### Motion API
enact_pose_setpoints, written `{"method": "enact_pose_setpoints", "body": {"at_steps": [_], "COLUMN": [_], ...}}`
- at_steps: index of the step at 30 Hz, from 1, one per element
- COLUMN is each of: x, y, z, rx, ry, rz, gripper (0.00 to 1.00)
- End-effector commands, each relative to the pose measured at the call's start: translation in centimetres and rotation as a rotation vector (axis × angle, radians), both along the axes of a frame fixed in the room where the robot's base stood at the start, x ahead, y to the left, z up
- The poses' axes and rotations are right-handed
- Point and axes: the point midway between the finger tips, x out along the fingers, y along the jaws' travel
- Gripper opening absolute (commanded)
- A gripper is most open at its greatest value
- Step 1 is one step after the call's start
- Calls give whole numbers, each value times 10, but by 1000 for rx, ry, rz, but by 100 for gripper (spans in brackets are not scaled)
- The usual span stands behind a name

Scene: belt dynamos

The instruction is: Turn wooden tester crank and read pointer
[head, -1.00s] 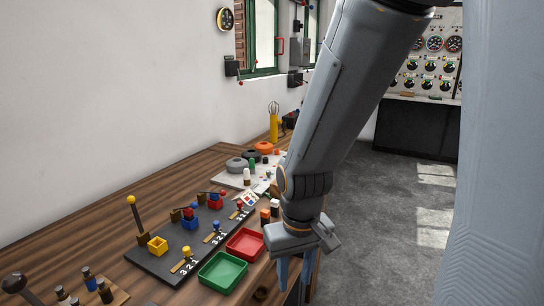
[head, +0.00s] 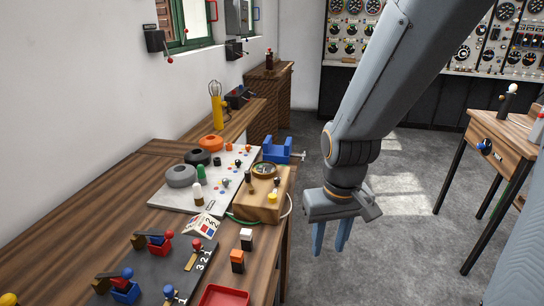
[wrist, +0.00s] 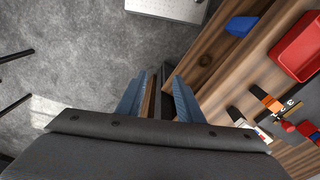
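The wooden tester (head: 262,206) is a light wooden box near the right edge of the bench in the head view. It has a round brass-rimmed dial (head: 264,169) on top, seen too small and slanted to read the pointer. Small dark and red parts stand on its top; I cannot make out a crank clearly. A pale cable loops at its right side. My gripper (head: 331,250) hangs fingers down to the right of the tester, apart from it and beyond the bench edge. Its two blue fingers are apart, with nothing between them, also in the wrist view (wrist: 158,100).
A blue vise-like block (head: 277,150) with a metal handle stands behind the tester. A white board (head: 237,187) with coils lies to its left. Orange-topped (head: 237,262) and white-topped blocks and a red tray (head: 224,297) are nearer. Open floor lies right; another table (head: 510,150) stands beyond.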

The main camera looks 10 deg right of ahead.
Motion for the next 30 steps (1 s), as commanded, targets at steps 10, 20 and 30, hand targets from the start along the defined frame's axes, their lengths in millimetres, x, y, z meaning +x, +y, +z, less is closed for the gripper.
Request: {"method": "enact_pose_setpoints", "body": {"at_steps": [10,20,30], "x": [134,216,222], "y": [70,156,170], "z": [65,130,114], "rx": [-30,-43,-41], "ry": [25,51,57], "rz": [769,1475,1585], "gripper": [33,33,33]}}
